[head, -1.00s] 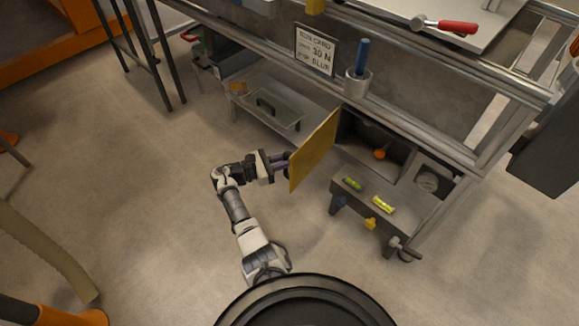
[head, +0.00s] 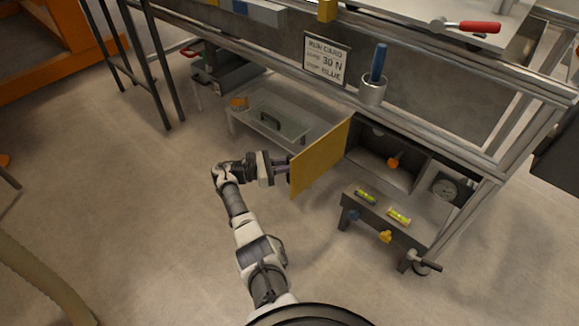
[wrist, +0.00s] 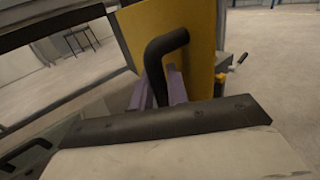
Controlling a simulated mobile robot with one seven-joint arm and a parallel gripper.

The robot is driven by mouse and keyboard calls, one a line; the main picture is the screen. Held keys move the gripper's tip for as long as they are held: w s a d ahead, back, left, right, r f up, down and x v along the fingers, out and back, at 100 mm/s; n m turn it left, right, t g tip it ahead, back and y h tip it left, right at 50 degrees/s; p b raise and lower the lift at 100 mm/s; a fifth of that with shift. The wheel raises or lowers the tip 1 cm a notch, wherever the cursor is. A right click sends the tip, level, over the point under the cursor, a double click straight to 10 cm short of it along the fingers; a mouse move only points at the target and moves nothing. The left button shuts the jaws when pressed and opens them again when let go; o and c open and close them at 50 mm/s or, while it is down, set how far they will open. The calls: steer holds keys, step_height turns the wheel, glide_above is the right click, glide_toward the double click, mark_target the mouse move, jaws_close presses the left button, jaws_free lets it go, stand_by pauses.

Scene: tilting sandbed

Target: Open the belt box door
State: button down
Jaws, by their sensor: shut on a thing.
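The yellow belt box door (head: 322,158) stands swung open to the left of the dark belt box (head: 388,158), under the bench frame. My gripper (head: 286,168) is at the door's left, outer side. In the wrist view the door (wrist: 200,40) fills the upper middle, and its black bent handle (wrist: 160,55) lies between the purple fingers of my gripper (wrist: 163,88). The gripper is shut on the handle. The handle is hidden in the head view.
A low grey platform with two spirit levels (head: 398,216) stands right of the door, with a gauge (head: 445,188) behind. A clear-lidded tray (head: 270,128) lies left of the door.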

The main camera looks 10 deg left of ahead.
stand_by(0.3)
steer(key=c, duration=1.4)
jaws_free()
steer(key=shift+c, duration=0.2)
steer(key=shift+a, duration=0.15)
steer(key=b+v, duration=0.3)
steer(key=v, duration=1)
steer(key=shift+a, duration=0.3)
steer(key=shift+s, duration=0.15)
